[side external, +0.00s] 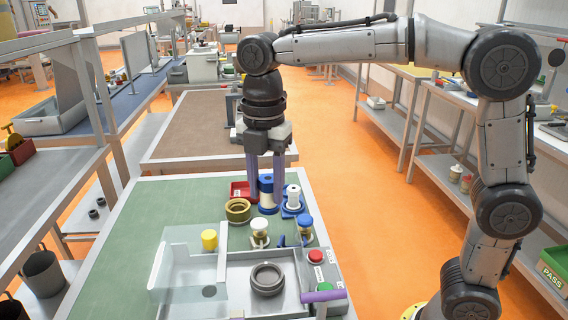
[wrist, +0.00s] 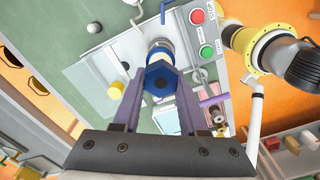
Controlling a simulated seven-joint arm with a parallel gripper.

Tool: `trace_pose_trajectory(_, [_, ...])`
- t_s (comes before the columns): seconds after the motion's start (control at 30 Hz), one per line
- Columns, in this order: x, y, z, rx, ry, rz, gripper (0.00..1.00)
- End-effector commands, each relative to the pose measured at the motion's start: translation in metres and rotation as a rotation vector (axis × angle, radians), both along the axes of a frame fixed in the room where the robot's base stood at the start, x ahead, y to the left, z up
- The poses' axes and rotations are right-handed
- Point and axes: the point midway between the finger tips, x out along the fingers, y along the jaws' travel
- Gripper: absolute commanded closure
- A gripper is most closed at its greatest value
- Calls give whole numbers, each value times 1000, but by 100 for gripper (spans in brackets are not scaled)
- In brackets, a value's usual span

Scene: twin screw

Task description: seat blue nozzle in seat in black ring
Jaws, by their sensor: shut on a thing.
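My gripper (side external: 266,197) has two purple fingers pointing down, one on each side of a blue-and-white nozzle (side external: 266,180), and is shut on it. The nozzle is upright, with a blue top, a white middle and a blue lower part. In the wrist view its blue hexagonal end (wrist: 160,79) shows between the fingers of my gripper (wrist: 161,70). I cannot tell whether its lower end touches the table. The black ring (side external: 267,279) lies in the grey tray, nearer the side camera and apart from the gripper. I cannot make the ring out in the wrist view.
An olive ring (side external: 238,211) stands left of the nozzle, and a white piece on a blue base (side external: 292,202) right. A yellow cylinder (side external: 209,240), a clear cover (side external: 180,268) and two knobbed fittings (side external: 260,232) surround the tray (side external: 230,280). A red button (side external: 315,256) is at right.

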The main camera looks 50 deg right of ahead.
Motion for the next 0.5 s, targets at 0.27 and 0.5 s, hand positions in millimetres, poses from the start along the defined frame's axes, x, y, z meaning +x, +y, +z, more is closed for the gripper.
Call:
trace_pose_trajectory(0.27, [-17,30,-20,-2,4,53,100])
trace_pose_trajectory(0.5, [-17,30,-64,-1,2,52,100])
